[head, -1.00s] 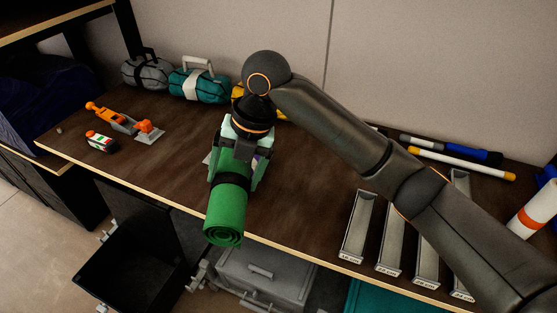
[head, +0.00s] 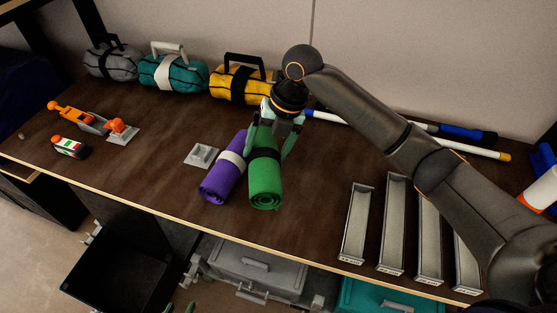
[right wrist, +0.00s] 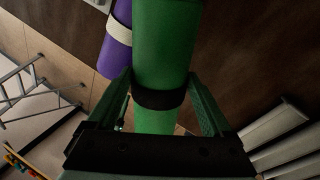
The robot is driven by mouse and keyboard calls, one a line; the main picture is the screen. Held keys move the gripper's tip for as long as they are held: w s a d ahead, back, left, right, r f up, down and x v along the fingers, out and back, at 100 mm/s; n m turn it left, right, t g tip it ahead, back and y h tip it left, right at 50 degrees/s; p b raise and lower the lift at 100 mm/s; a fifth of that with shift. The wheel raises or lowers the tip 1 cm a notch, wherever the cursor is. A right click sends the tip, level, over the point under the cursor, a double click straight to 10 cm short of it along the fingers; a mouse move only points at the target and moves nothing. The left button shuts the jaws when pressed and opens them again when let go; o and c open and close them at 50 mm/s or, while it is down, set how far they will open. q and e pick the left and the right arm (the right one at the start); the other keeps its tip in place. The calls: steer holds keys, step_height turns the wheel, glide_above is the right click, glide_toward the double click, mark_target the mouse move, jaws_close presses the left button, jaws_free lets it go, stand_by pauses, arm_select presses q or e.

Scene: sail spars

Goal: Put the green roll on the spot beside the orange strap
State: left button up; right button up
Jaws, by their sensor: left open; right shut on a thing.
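The green roll (head: 266,183) with a black band is in my right gripper (head: 270,146), which is shut on it, above or on the wooden bench beside a purple roll. I cannot tell whether it touches the bench. The roll also shows in the right wrist view (right wrist: 165,45), between the fingers. An orange strap (head: 78,116) lies at the left of the bench, its right end on a grey plate (head: 124,135). Another grey square plate (head: 201,155) lies bare, left of the purple roll. Only the green fingertips of my left gripper (head: 178,308) show at the bottom edge, apart and empty.
The purple roll (head: 222,172) with a white band lies close against the green roll's left. A small red-white-green item (head: 68,148) is near the strap. Grey, teal and yellow bags (head: 242,84) line the back. Grey trays (head: 397,225) stand right. The bench's middle left is clear.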

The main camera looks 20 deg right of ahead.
mark_target(276, 153)
steer(key=d+f, duration=0.1)
steer(key=w+d+f, duration=0.1)
steer(key=f, duration=0.1)
steer(key=shift+d, duration=0.2)
steer(key=shift+d+f+p, duration=0.15)
steer(key=shift+f+p, duration=0.05)
steer(key=shift+f, duration=0.7)
steer(key=shift+d+f+p, duration=0.1)
steer(key=shift+f+p, duration=0.05)
steer(key=shift+f, duration=0.75)
steer(key=o, duration=1.5)
steer(key=shift+f, duration=0.2)
steer(key=v, duration=1.2)
steer(key=shift+s+r, duration=0.1)
steer(key=shift+r, duration=0.1)
